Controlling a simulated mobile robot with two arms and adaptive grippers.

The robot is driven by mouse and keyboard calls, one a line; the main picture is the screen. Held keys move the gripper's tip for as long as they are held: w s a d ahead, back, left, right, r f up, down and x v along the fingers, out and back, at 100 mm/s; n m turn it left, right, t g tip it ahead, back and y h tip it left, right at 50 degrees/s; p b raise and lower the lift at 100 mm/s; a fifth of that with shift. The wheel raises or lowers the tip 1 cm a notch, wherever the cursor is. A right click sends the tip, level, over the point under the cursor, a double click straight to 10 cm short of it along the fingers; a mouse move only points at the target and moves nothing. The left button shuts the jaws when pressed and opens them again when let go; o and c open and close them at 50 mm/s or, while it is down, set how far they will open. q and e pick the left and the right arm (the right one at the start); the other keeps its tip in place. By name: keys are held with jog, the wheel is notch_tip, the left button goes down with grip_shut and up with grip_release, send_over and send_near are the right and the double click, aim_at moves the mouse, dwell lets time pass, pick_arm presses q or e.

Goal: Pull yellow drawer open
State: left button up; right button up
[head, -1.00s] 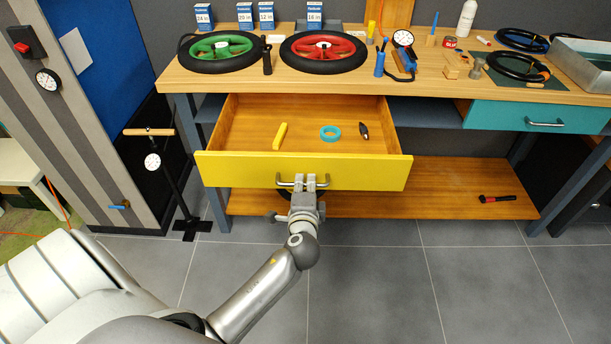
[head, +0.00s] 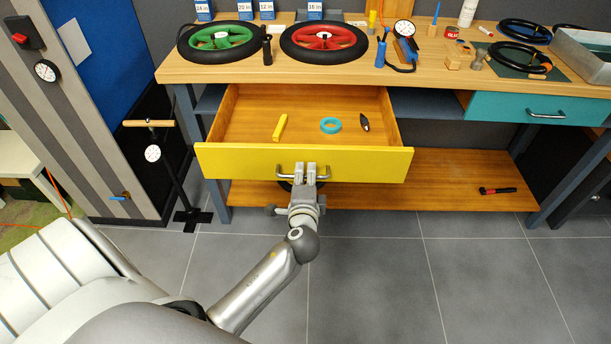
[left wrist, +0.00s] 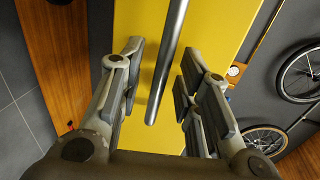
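The yellow drawer (head: 230,163) under the workbench is pulled well out, with its wooden inside showing. It holds a yellow bar (head: 280,127), a turquoise ring (head: 330,125) and a small dark pointed item (head: 364,122). My left gripper (head: 305,170) is at the grey drawer handle (head: 287,170) on the front. In the left wrist view the handle bar (left wrist: 168,65) lies between the fingers of my left gripper (left wrist: 160,90), with gaps on both sides. The gripper is open around the bar. My right gripper is out of view.
The bench top (head: 225,75) carries a green wheel (head: 222,38), a red wheel (head: 324,40) and tools. A closed teal drawer (head: 500,117) is at the right. A lower shelf (head: 450,175) holds a red-handled tool (head: 497,190). The floor in front is clear.

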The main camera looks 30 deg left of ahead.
pick_arm(q)
jog(key=v, duration=1.1)
jog(key=shift+s, duration=0.35)
jog(key=shift+d, duration=0.1)
jog(key=s+d+f+g+h, duration=0.2)
jog(key=s+f, duration=0.1)
jog(key=f, duration=0.8)
jog(key=s+d+f+n+g+h, duration=0.1)
jog(key=s+d+f+g+h, duration=0.15)
jog(key=f, duration=0.85)
jog(key=s+d+f+g+h, duration=0.2)
jog(key=s+f, duration=0.2)
jog(key=f, duration=0.7)
jog(key=s+a+f+n+g, duration=0.1)
jog(key=s+f+n+g, duration=0.1)
jog(key=s+f, duration=0.3)
jog(key=s+a+f+n+g+h, duration=0.1)
jog(key=s+f+n, duration=0.2)
jog(key=s, duration=0.9)
jog(key=s+a+f+n+g, duration=0.1)
jog(key=s+f+n+g, duration=0.1)
jog(key=s+f, duration=0.6)
jog(key=shift+s+a+f+n+g+h+p, duration=0.3)
jog(key=shift+s+f+n+g+h+p, duration=0.1)
jog(key=shift+s+n, duration=0.25)
